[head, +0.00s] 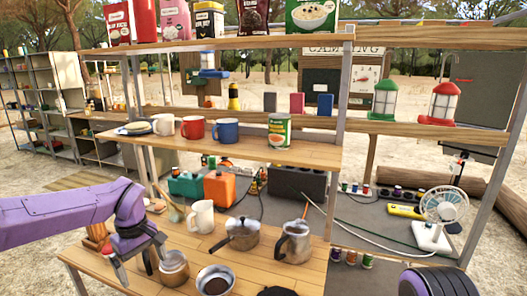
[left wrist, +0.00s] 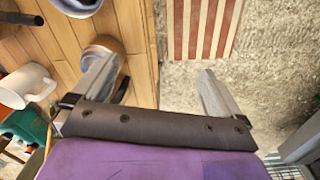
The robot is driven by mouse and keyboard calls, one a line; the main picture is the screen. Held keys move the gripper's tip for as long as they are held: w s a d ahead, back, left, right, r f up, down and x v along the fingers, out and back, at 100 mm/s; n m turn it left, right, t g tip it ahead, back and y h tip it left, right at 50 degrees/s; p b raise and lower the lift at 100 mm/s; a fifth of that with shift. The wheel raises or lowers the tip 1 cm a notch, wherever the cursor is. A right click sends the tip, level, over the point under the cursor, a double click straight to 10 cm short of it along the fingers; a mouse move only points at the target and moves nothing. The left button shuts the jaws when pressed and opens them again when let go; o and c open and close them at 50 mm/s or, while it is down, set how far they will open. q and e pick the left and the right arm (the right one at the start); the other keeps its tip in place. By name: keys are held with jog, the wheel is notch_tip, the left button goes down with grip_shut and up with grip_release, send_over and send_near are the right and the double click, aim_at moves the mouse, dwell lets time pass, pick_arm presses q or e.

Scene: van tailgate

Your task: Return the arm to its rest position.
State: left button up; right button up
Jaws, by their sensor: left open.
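My left arm, purple, comes in from the left in the head view. The left finger overlaps a round vessel (left wrist: 102,55) over the counter edge; the right finger is over the ground. I cannot tell whether the finger touches the vessel. My right gripper is not in view.
A white mug (head: 202,216), a saucepan (head: 243,236), a metal jug (head: 294,244) and a bowl (head: 215,281) stand on the lower counter. Mugs and a can (head: 279,131) are on the shelf above. Open ground with a striped mat (left wrist: 202,25) lies beyond the counter edge.

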pick_arm(q)
jog(key=s+a+f+n+t+y, duration=0.1)
jog(key=s+f+t+y, duration=0.15)
jog(key=f, duration=0.35)
jog(key=s+a+f+n+t+y+b, duration=0.1)
jog(key=a+f+n+y, duration=0.15)
jog(key=f, duration=0.35)
jog(key=s+f+n+t+y, duration=0.1)
jog(key=f+t+y, duration=0.15)
jog(key=f, duration=0.35)
jog(key=s+d+f+m+g+h, duration=0.1)
jog(key=s+f+m, duration=0.2)
jog(key=s, duration=0.6)
jog(key=s+d+f+m+g+h+b, duration=0.1)
jog(key=s+f+m, duration=0.2)
jog(key=s+f, duration=0.4)
jog(key=s+d+f+m+g+h, duration=0.1)
jog(key=s+f, duration=0.5)
jog(key=s, duration=0.7)
jog(key=shift+m+h, duration=0.55)
jog(key=shift+m, duration=0.4)
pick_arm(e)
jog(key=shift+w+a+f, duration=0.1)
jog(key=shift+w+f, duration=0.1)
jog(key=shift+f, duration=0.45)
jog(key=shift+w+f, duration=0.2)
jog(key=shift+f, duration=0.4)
